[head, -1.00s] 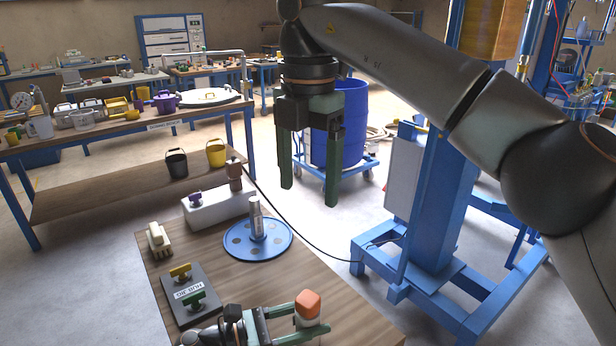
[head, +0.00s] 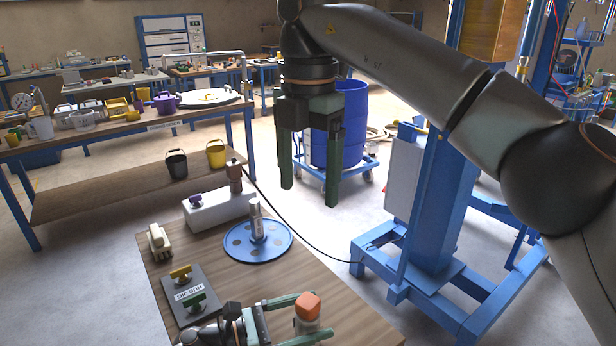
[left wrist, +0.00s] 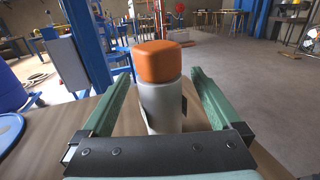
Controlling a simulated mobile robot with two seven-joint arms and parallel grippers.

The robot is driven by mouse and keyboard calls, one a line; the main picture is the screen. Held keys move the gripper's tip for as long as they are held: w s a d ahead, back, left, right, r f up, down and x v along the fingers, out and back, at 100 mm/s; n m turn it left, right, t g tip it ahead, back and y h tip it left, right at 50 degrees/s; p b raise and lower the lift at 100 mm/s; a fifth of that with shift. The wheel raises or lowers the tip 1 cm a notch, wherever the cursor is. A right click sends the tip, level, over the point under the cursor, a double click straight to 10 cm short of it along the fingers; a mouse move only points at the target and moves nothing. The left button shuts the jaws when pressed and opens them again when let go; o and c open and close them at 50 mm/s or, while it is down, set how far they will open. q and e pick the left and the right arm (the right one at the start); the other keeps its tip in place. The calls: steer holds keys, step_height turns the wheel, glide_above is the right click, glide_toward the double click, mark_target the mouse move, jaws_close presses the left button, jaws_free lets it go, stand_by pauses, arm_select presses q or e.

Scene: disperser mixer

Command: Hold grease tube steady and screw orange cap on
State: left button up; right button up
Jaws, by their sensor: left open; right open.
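The blocky orange cap (head: 308,305) sits on top of an upright pale grey cylinder (head: 306,325) at the table's front. In the left wrist view the orange cap (left wrist: 158,62) covers the top of the cylinder (left wrist: 163,105); I cannot tell whether this is the grease tube or a stand. My left gripper (head: 320,313) is open, with one finger on each side of the cylinder and visible gaps. A silver tube (head: 257,220) stands upright on a blue round plate (head: 277,248) farther back.
A dark panel (head: 190,293) with yellow and green knobs lies to the left of my left gripper. A white block (head: 215,208) with a purple knob and a pale fixture (head: 158,240) stand at the back left. The table (head: 350,315) is bare at its right.

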arm_select(q)
steer(key=shift+a, duration=0.1)
steer(key=v, duration=1.2)
steer(key=shift+s+a+f, duration=0.1)
steer(key=shift+s+a, duration=0.05)
steer(key=shift+a, duration=0.15)
steer(key=b+v, duration=0.1)
steer(key=v, duration=0.2)
steer(key=shift+s+a+b, duration=0.1)
steer(key=shift+a+b, duration=0.1)
steer(key=shift+b, duration=0.15)
steer(key=shift+v, duration=0.85)
steer(key=shift+a, duration=0.1)
